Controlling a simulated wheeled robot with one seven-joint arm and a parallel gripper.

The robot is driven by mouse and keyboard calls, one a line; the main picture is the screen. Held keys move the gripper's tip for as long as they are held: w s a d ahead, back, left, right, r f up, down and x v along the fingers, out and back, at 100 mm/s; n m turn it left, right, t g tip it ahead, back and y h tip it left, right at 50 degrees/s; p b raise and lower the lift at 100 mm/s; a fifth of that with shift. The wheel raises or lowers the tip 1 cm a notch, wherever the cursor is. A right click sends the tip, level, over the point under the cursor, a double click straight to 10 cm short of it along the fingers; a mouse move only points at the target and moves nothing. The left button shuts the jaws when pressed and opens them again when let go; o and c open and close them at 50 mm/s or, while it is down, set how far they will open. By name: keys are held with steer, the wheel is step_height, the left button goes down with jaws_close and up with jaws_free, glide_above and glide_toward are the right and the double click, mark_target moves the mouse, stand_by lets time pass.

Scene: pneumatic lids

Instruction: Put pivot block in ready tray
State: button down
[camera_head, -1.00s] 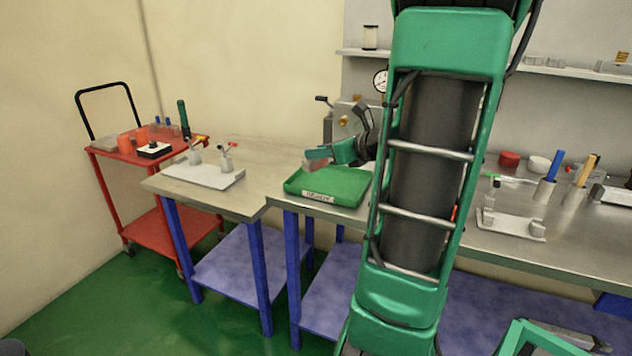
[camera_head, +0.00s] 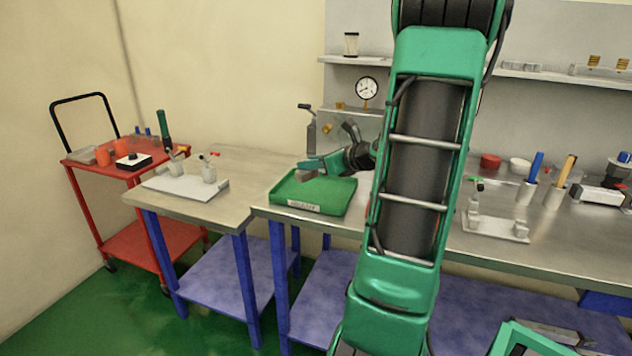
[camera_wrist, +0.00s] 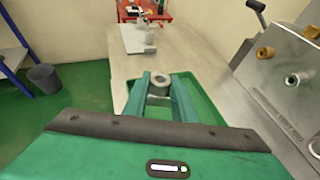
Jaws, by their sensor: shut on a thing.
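The ready tray is a green tray (camera_head: 322,196) with a white label on its front, standing on the metal bench. My gripper (camera_head: 306,168) is just above the tray's back left part. In the wrist view, its two green fingers (camera_wrist: 160,88) are shut on a grey metal block with a round hole, the pivot block (camera_wrist: 158,97). The block also shows as a small grey piece under the fingers in the head view (camera_head: 305,175). I cannot tell whether it touches the tray floor. The tray's rim (camera_wrist: 212,112) shows around the fingers in the wrist view.
A white plate (camera_head: 185,187) with small fixtures stands on the left table. A red cart (camera_head: 100,160) is beyond it. A grey test unit (camera_wrist: 285,85) with brass fittings stands close to the right of my gripper. Cups with handles (camera_head: 540,190) stand at the right.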

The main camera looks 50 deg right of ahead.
steer(key=d+f, duration=0.1)
steer(key=w+d+f, duration=0.1)
steer(key=d, duration=0.1)
steer(key=w+d+f, duration=0.1)
steer(key=d, duration=0.1)
steer(key=shift+d+f, duration=0.25)
steer(key=shift+f, duration=2.05)
steer(key=c, duration=1.5)
jaws_free()
steer(key=shift+f, duration=0.1)
steer(key=shift+o, duration=0.2)
